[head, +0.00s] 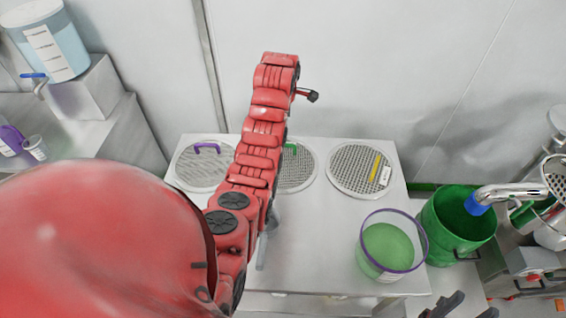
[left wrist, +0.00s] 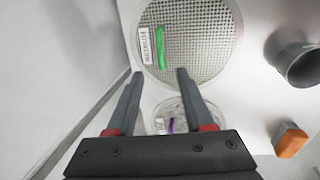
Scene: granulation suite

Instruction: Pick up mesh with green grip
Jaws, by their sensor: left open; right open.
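The round mesh with the green grip (head: 300,172) lies on the white table in the head view, partly hidden behind my left arm. In the left wrist view the mesh (left wrist: 205,45) is at the top, with its green grip (left wrist: 161,48) and a white label beside it. My left gripper (left wrist: 160,72) is open and empty; its fingertips appear over the near edge of this mesh, with the grip between and beyond them. I cannot tell the height gap. My right gripper (head: 467,308) is open at the bottom right edge of the head view, away from the meshes.
A mesh with purple grip (head: 196,173) lies left on the table (head: 325,235), and one with yellow grip (head: 349,166) lies right. A clear tub of green material (head: 389,246) stands at the table's right, beside a green bucket (head: 474,244). A wall runs behind.

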